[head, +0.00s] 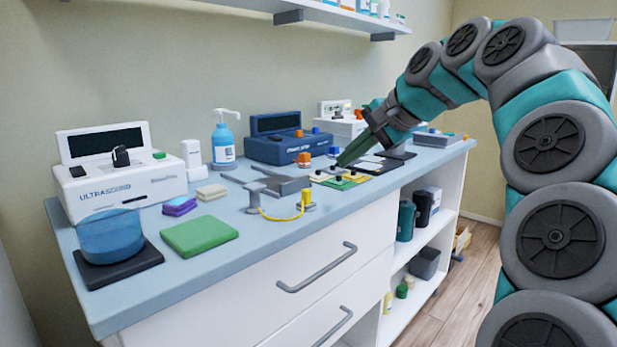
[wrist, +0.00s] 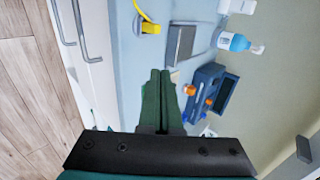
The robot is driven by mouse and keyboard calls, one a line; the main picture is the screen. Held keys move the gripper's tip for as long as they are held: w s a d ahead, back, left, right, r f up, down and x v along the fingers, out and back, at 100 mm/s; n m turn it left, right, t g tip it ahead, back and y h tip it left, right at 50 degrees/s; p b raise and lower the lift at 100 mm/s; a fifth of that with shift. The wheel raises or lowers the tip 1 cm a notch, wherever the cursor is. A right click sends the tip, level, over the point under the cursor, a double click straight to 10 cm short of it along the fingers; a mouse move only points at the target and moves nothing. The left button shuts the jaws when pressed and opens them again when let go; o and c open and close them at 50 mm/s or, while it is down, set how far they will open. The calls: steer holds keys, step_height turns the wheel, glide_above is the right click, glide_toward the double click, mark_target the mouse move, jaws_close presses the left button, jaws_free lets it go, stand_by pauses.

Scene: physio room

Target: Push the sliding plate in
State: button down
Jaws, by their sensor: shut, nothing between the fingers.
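A grey flat plate (head: 284,186), which looks like the sliding plate, sits on the blue-grey counter (head: 345,205) near the middle, by a yellow loop. It also shows in the wrist view (wrist: 181,42), just beyond my fingertips. I cannot tell how far the plate stands out. My gripper (head: 344,163) points down to the left over the counter, right of the plate and above small coloured pieces. It is shut and empty, and in the wrist view its green fingers (wrist: 160,74) lie side by side, apart from the plate. My fingers hide part of the counter beneath.
A dark blue device (head: 290,144) and a blue pump bottle (head: 223,140) stand behind the plate. A green pad (head: 199,236), a blue cylinder (head: 110,235) and a white ultrasound unit (head: 118,175) are at left. The front counter edge is mostly clear.

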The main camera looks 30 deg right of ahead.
mark_target(296, 185)
steer(key=x, duration=1)
steer(key=shift+p, duration=0.35)
steer(key=shift+w+a+r, duration=0.1)
steer(key=shift+w+a, duration=0.1)
steer(key=shift+w, duration=0.4)
steer(key=shift+w+a, duration=0.2)
steer(key=shift+w, duration=0.35)
steer(key=shift+w+a+p, duration=0.3)
steer(key=shift+w, duration=0.45)
